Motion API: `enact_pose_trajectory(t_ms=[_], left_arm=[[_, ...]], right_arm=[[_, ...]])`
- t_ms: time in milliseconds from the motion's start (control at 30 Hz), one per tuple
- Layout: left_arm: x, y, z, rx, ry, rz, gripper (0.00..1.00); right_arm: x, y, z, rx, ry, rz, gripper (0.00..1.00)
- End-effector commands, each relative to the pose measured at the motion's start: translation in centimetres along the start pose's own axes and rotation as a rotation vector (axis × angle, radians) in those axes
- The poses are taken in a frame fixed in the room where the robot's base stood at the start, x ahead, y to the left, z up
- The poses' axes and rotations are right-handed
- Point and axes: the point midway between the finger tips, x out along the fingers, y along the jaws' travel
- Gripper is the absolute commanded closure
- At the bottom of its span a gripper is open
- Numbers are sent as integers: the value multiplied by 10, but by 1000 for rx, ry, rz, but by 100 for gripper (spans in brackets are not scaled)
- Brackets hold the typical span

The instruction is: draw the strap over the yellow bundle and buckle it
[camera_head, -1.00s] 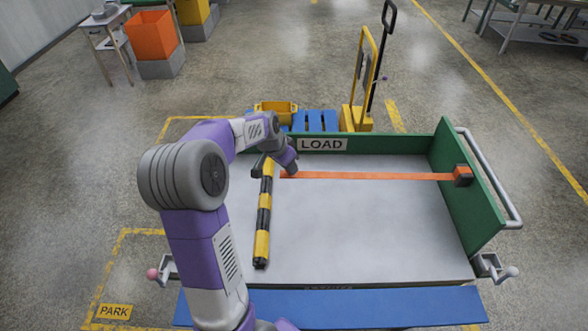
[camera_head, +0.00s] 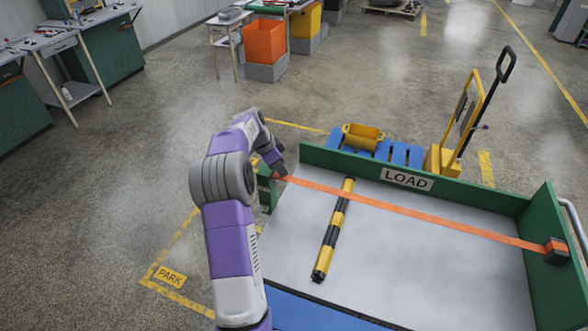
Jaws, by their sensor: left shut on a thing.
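The yellow-and-black bundle (camera_head: 328,248) lies on the grey bed of the cart (camera_head: 420,270), left of its middle. The orange strap (camera_head: 430,215) runs taut from a dark housing (camera_head: 556,251) on the right green end wall, leftward across the bed. It crosses above the bundle near its far end; I cannot tell if it touches it. My left gripper (camera_head: 279,174) is shut on the strap's free end, at the left edge of the bed by a green end wall (camera_head: 267,188). The fingertips are small and partly hidden, and no buckle is clearly visible there. My right gripper is out of view.
A green back wall with a LOAD sign (camera_head: 407,179) borders the bed. Behind it stand a blue pallet with a yellow bin (camera_head: 362,137) and a yellow pallet truck (camera_head: 455,130). Floor left of the cart is open, with a PARK marking (camera_head: 171,276).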

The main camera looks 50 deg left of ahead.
Motion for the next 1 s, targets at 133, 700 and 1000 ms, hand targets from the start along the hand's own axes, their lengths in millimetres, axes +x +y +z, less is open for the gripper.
enact_pose_trajectory(t_ms=[133, 700, 1000], left_arm=[[-3, -8, 9, -2, -3, 1, 100], [-4, -12, 11, -2, -3, -5, 48], [-5, -11, 10, -1, -1, -2, 44]], right_arm=[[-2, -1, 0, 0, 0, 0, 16], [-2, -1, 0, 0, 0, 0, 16], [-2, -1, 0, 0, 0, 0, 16]])
